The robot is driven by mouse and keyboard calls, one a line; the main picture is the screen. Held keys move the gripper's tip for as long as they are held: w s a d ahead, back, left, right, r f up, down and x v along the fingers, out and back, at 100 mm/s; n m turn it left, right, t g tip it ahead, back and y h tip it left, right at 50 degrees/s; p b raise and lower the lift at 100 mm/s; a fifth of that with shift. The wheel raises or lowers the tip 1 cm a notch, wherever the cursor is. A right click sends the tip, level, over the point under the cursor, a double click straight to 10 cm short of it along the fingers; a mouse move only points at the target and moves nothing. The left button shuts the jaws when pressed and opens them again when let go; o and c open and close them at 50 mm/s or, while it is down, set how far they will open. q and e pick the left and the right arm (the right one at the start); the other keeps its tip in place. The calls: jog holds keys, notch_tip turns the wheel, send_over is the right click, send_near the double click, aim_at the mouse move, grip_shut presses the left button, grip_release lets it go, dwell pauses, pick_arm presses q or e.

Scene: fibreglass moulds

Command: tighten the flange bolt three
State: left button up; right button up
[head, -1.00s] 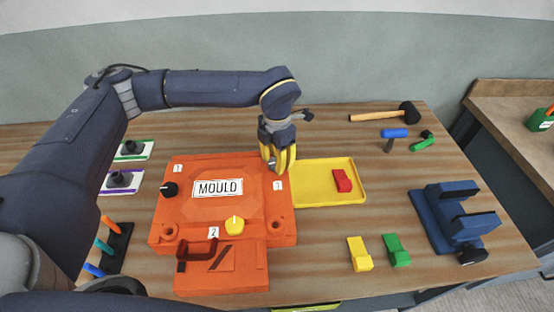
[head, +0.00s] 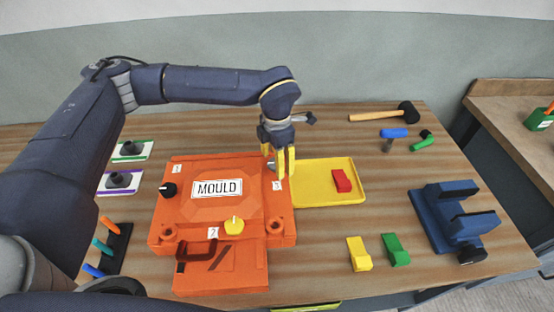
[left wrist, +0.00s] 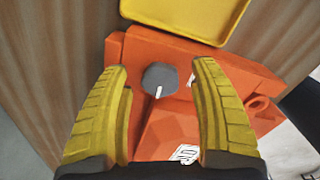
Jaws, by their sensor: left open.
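The orange mould (head: 245,262) lies on the table with a MOULD plate (head: 217,188) on top. A grey round bolt head (left wrist: 160,77) with a white mark sits near the mould's edge in the left wrist view, beside a partly hidden label. My left gripper (head: 280,168) is over the mould's far right corner, by a label that looks like 3 (head: 277,185). Its yellow fingers are open, and in the left wrist view the grey bolt head shows between and beyond them. A black bolt (head: 168,189) and a yellow bolt (head: 235,225) sit elsewhere on the mould. My right gripper is out of view.
A yellow tray (head: 318,198) with a red block (head: 342,181) adjoins the mould's right side. Yellow (head: 359,254) and green (head: 396,250) blocks lie in front, with a blue vise (head: 447,215) at right. A hammer (head: 385,114) lies at the back.

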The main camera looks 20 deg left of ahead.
pick_arm(q)
notch_tip(320, 180, up, 12)
dwell(0.7)
dwell(0.4)
